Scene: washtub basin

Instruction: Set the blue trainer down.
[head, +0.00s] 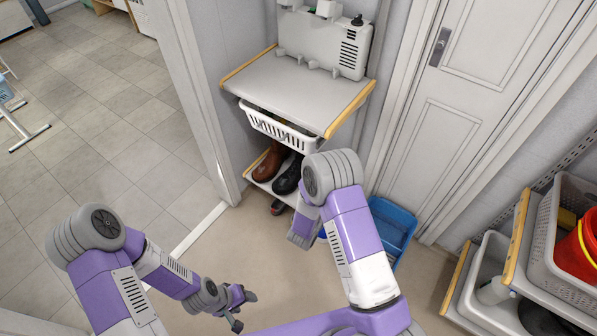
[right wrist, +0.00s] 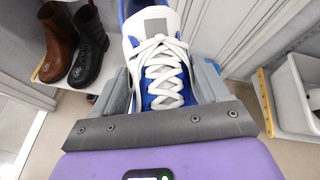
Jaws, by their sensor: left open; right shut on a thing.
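The blue trainer (right wrist: 165,68), blue with a white tongue and white laces, fills the middle of the right wrist view. My right gripper (right wrist: 163,92) is shut on it, with a grey finger at each side of the shoe. In the head view the right gripper is hidden behind my own arm, and the trainer is mostly or wholly hidden there too. My left gripper (head: 244,312) is open and empty, low over the floor at the bottom of the head view.
A shelf unit (head: 290,88) holds a white basket (head: 272,128), with brown (head: 270,163) and black (head: 288,177) boots below. A blue tub (head: 397,216) stands by the door (head: 470,90). A rack with a red bucket (head: 578,250) is at right. Beige floor (head: 195,255) lies clear at left.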

